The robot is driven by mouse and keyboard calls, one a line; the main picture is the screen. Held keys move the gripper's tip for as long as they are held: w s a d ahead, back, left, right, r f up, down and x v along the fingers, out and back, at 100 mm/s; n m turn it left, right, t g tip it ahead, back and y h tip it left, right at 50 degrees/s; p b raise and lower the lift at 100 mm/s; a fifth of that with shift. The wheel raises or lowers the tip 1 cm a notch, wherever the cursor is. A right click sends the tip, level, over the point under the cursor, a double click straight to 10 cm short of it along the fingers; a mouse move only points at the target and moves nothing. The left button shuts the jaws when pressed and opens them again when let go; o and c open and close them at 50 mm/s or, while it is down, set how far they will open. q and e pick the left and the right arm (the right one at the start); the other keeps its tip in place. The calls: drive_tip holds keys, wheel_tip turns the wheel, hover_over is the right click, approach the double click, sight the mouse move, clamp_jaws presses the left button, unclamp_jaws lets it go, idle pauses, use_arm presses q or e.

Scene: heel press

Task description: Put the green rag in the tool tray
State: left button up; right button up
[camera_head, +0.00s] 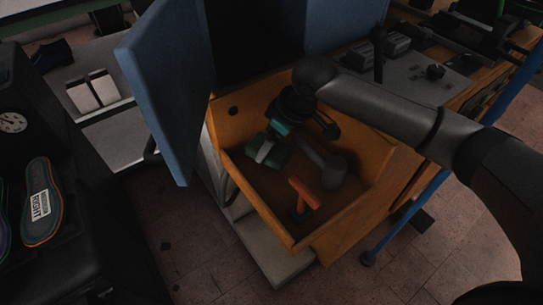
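The tool tray (390,178) is an open orange box with tools inside, in the middle of the head view. The green rag (272,156), with a pale band across it, is inside the tray toward its left side. My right arm reaches in from the right. Its gripper (290,130) is low over the tray, just above the rag. The wrist hides much of the gripper, and I cannot tell whether its fingers touch the rag or are open. My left gripper is not in view.
In the tray lie a dark grey mallet-like tool (331,170) and an orange-red tool (306,192). A blue door panel (168,85) stands open at left. A dark bench with a shoe sole (41,203) is at far left. A blue pole (405,215) stands at right.

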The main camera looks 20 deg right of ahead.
sight(275, 149)
drive_tip(key=shift+f+b, duration=0.75)
drive_tip(key=shift+f, duration=0.85)
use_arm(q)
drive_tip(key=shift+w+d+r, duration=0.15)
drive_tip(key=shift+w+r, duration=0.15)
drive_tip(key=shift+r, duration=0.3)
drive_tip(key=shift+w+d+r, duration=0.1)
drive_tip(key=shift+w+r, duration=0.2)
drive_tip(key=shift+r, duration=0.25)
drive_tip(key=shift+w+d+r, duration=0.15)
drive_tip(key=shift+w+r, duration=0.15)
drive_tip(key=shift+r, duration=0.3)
use_arm(e)
drive_tip(key=shift+f, duration=0.45)
drive_tip(key=shift+f, duration=0.1)
drive_tip(key=o, duration=1)
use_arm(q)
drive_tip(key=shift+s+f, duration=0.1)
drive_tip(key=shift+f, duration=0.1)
